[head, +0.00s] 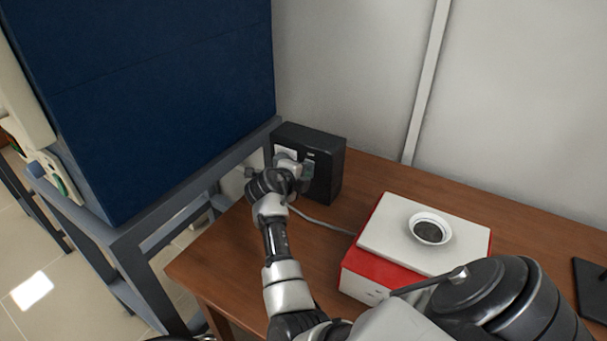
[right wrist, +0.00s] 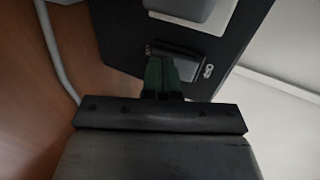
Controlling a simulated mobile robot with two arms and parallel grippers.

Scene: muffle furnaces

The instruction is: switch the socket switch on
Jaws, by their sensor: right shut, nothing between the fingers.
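The black socket box (head: 325,150) stands at the back left of the wooden table, against the wall. It also shows in the right wrist view (right wrist: 232,30), with a grey part on its face and a dark rectangular recessed piece (right wrist: 188,66), which looks like the switch. My right gripper (head: 304,172) is in front of the box face. In the right wrist view its green-dark fingertips (right wrist: 162,72) are together and empty, overlapping the lower-left part of the dark piece. I cannot tell whether they touch it or which way the switch is set. My left gripper is out of view.
A grey cable (head: 318,222) runs from the box across the table. A red and white box (head: 375,270) with a small white dish (head: 430,229) stands to the right. A large blue cabinet (head: 150,90) on a grey frame stands close on the left.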

